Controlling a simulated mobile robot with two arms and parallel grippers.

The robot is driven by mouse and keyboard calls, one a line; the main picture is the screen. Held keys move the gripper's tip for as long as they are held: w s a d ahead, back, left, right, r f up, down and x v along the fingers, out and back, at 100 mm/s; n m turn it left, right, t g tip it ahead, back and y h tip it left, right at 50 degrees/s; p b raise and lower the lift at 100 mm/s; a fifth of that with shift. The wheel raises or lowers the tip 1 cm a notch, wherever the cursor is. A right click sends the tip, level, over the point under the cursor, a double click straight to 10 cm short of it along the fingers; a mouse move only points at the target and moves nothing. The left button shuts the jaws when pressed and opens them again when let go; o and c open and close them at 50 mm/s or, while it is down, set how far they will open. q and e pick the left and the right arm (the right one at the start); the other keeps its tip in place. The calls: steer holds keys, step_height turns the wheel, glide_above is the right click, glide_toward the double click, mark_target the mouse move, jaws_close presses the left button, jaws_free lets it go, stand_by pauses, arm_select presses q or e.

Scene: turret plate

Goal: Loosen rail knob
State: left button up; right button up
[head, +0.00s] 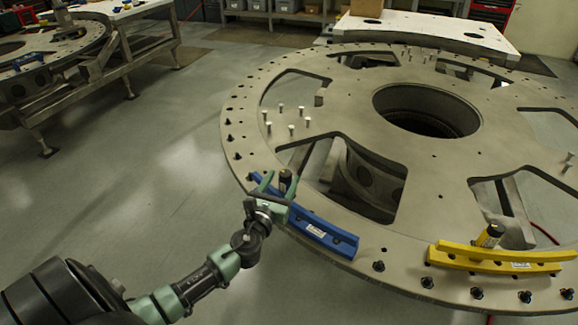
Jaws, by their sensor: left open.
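A large grey turret plate (430,185) fills the right of the head view. A blue curved rail (325,232) lies along its near left rim, with a dark knob (285,177) standing at its upper end. My left gripper (275,183) is open at that knob, with its fingers on either side of it. I cannot tell whether they touch it. My right gripper is not in view.
Several upright pins (291,129) stand on the plate, and dark bolts (379,266) line its rim. The plate has wide cut-outs and a round central hole (427,110). Another plate on a workbench (85,75) stands at the back left. The floor (150,170) between is clear.

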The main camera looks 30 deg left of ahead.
mark_target(288, 171)
arm_select(q)
steer(key=x, duration=0.6)
jaws_close()
